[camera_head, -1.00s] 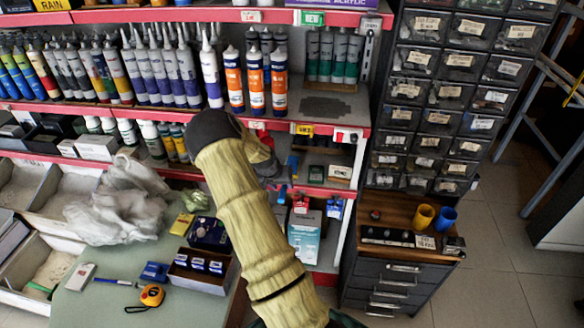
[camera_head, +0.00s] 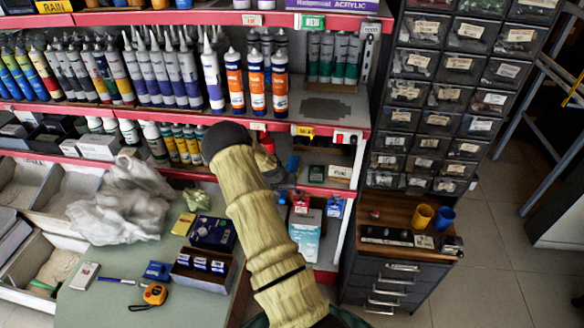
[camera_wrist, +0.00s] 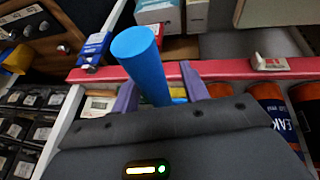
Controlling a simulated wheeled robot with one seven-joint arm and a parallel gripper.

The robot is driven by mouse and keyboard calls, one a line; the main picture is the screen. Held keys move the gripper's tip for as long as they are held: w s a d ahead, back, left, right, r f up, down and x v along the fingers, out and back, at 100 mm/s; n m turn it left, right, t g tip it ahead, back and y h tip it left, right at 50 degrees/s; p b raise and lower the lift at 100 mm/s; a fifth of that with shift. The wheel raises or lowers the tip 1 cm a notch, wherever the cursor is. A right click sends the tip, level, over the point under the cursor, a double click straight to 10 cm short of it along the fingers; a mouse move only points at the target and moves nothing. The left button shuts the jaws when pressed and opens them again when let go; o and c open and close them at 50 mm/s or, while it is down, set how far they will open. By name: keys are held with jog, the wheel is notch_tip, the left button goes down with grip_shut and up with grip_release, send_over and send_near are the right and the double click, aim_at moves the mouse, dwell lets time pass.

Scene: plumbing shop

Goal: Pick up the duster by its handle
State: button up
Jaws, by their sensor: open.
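In the wrist view a thick blue cylinder (camera_wrist: 142,60), which looks like the duster's handle, sticks up between the two purple fingers of my gripper (camera_wrist: 160,90). The fingers are apart, one on each side of it. The cylinder's lower end is hidden behind the dark gripper body, and I cannot tell whether a finger touches it. In the head view my arm reaches to the red-edged shelf, and its dark end hides most of the gripper. I cannot pick out the duster clearly there.
Red-edged shelves (camera_head: 330,119) hold rows of cartridges and bottles close around the arm. A green table (camera_head: 100,305) at lower left carries a plastic bag (camera_head: 115,205), a tape measure (camera_head: 154,294) and small boxes. A drawer cabinet (camera_head: 400,268) stands to the right, with open floor beyond.

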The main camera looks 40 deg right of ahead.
jog(key=shift+d, duration=0.1)
grip_shut()
jog(key=shift+r, duration=0.15)
notch_tip(320, 180, up, 10)
jog(key=shift+f+b, duration=0.1)
jog(key=shift+b, duration=1.15)
